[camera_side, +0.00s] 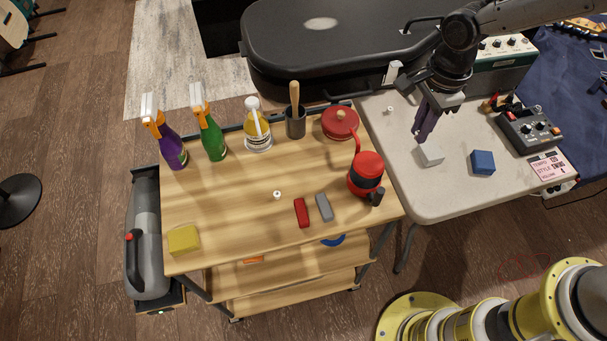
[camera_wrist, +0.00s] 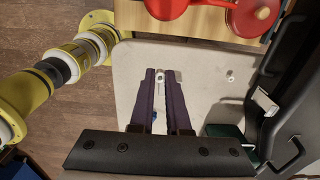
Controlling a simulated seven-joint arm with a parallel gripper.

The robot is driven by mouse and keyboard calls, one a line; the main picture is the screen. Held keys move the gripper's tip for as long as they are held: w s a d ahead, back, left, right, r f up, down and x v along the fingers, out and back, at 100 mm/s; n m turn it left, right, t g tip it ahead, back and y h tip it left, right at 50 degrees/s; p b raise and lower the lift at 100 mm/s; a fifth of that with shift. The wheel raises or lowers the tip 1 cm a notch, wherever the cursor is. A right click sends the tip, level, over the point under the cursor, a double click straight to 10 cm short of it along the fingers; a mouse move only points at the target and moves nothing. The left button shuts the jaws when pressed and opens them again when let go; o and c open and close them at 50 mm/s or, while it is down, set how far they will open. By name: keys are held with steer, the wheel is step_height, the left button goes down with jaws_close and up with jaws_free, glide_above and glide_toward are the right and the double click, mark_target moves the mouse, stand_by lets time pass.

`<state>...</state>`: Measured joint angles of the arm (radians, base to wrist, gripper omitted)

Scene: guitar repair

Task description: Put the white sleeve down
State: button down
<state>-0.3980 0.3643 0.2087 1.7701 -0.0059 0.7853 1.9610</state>
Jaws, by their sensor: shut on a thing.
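My gripper (camera_side: 418,137) points down over the pale table at the right of the side view. In the wrist view its dark purple fingers (camera_wrist: 160,76) are nearly together, with a small white piece, apparently the white sleeve (camera_wrist: 160,85), between them. The fingers hide the sleeve in the side view. I cannot tell whether the sleeve touches the table.
The pale table (camera_side: 445,198) also holds a blue block (camera_side: 483,162), a small white cylinder (camera_side: 390,110) and a grey effects box (camera_side: 530,128). The wooden cart (camera_side: 230,240) at left carries spray bottles, a red kettle (camera_side: 366,174) and small blocks. The table's front is clear.

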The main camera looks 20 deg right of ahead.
steer(key=s+a+n, duration=0.2)
steer(key=s+a, duration=0.1)
steer(key=a, duration=0.4)
glide_above(329, 159)
steer(key=f, duration=0.9)
steer(key=shift+s+d+f, duration=0.15)
steer(key=shift+s+f, duration=0.1)
steer(key=shift+w+f, duration=0.2)
steer(key=shift+f, duration=1.7)
steer(key=shift+f, duration=0.1)
steer(key=c, duration=0.9)
jaws_free()
